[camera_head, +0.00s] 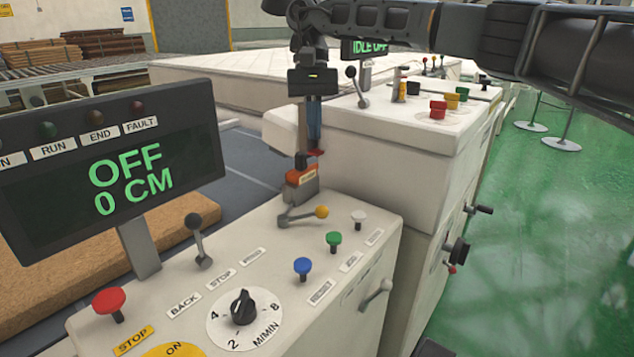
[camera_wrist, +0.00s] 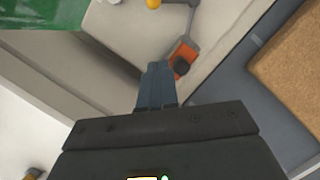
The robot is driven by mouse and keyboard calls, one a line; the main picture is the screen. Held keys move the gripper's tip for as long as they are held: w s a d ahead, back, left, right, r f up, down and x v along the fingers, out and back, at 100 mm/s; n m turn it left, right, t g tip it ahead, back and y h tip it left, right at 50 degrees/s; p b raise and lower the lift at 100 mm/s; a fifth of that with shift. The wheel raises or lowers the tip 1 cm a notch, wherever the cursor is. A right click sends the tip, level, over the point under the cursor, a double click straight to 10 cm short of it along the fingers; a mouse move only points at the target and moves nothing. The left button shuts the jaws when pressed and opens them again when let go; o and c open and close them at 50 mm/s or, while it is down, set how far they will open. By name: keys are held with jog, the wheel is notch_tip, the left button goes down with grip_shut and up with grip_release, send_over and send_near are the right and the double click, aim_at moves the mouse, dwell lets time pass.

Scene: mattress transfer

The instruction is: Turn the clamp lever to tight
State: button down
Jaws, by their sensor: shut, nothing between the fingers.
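The clamp lever (camera_head: 300,216) is a grey handle with a yellow knob, on the white console top below an orange-and-grey clamp block (camera_head: 301,184). The handle lies nearly level, with its knob to the right. In the wrist view, the orange block (camera_wrist: 182,57) is just beyond the fingertips, and the yellow knob (camera_wrist: 153,3) is cut by the top edge. My gripper (camera_head: 315,140) points down above the block, shut and empty. Its blue fingers also show in the wrist view (camera_wrist: 157,72). They appear apart from the lever; contact with the block cannot be told.
A display (camera_head: 112,165) reads OFF and 0 CM. The console carries a black-knobbed lever (camera_head: 199,240), a speed dial (camera_head: 242,307) and coloured buttons, including a green one (camera_head: 334,241). A taller white cabinet (camera_head: 385,155) stands behind to the right.

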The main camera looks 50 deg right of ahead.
aim_at(308, 214)
jog(key=p+x, duration=0.1)
jog(key=x, duration=0.9)
jog(key=shift+s+a+f, duration=0.1)
jog(key=shift+a, duration=0.05)
jog(key=shift+s+a+p, duration=0.4)
jog(key=shift+s+a, duration=0.3)
jog(key=shift+s, duration=0.15)
jog(key=shift+s+a+f, duration=0.25)
jog(key=shift+s+a, duration=0.25)
jog(key=shift+s, duration=0.05)
